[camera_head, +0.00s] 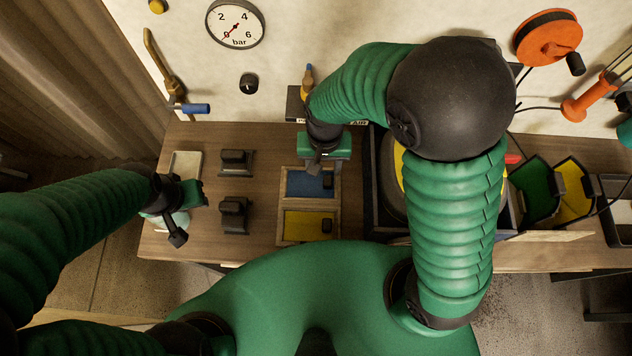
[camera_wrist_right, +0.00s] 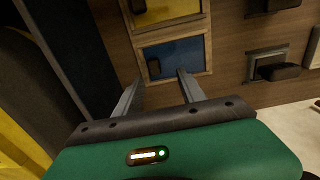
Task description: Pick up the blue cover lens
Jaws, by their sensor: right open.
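The blue cover lens (camera_head: 300,184) is a flat blue panel with a black knob, lying in a wooden frame (camera_head: 281,200) on the bench. It also shows in the right wrist view (camera_wrist_right: 182,50), with the knob at its left. My right gripper (camera_head: 315,166) is above the far edge of the blue lens and covers part of it. In the wrist view its two fingers (camera_wrist_right: 160,80) are spread apart, empty, with the tips near the frame's edge. My left gripper (camera_head: 180,220) is over the bench's left end, away from the lens; its jaws are unclear.
A yellow lens (camera_head: 303,226) with a black knob lies in the frame's nearer compartment. Two dark blocks (camera_head: 235,162) stand left of the frame. A dark box (camera_head: 378,222) stands close on the right, partly behind my right arm. Green and yellow bins (camera_head: 535,188) are farther right.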

